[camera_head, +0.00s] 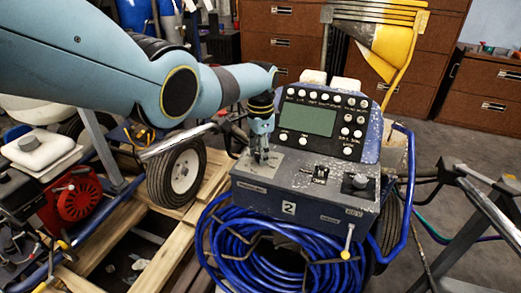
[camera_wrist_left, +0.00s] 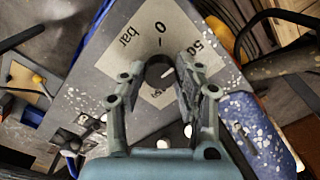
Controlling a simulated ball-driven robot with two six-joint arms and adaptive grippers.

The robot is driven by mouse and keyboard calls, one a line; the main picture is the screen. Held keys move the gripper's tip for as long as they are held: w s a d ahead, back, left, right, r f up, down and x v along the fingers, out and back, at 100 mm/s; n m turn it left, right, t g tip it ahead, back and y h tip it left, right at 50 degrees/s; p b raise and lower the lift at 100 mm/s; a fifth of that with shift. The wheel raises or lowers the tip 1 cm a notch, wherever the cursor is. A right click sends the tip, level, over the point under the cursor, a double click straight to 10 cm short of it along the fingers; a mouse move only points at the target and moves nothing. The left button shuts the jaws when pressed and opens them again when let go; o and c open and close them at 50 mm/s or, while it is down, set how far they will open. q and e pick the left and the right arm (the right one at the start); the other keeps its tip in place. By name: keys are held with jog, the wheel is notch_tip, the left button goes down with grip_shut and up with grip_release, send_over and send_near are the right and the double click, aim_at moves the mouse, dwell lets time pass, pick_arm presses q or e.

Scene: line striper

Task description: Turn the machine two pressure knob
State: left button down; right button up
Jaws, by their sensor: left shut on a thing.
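Machine two (camera_head: 288,208), a grey and blue box marked 2, stands in the middle of the head view. Its pressure knob (camera_wrist_left: 158,72) is a dark round knob on a pale plate marked "0", "50" and "bar", seen in the left wrist view. My left gripper (camera_head: 261,158) reaches down onto the top left of the machine. In the left wrist view the gripper's fingers (camera_wrist_left: 160,80) are shut on the knob, one on each side, and partly hide it. My right gripper is in neither view.
A control panel (camera_head: 307,119) with a green screen and white buttons rises behind the knob. A black knob (camera_head: 355,184) and a small switch (camera_head: 320,174) sit to the right. A coiled blue hose (camera_head: 255,250) hangs in front. A wheel (camera_head: 177,172) stands left.

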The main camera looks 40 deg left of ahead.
pick_arm(q)
jog(key=n, duration=0.4)
jog(key=shift+r+n+p, duration=0.1)
jog(key=shift+n+p, duration=0.2)
jog(key=n, duration=0.4)
jog(key=shift+n, duration=0.4)
jog(key=c, duration=0.9)
grip_release()
jog(key=shift+c, duration=0.2)
notch_tip(320, 180, up, 12)
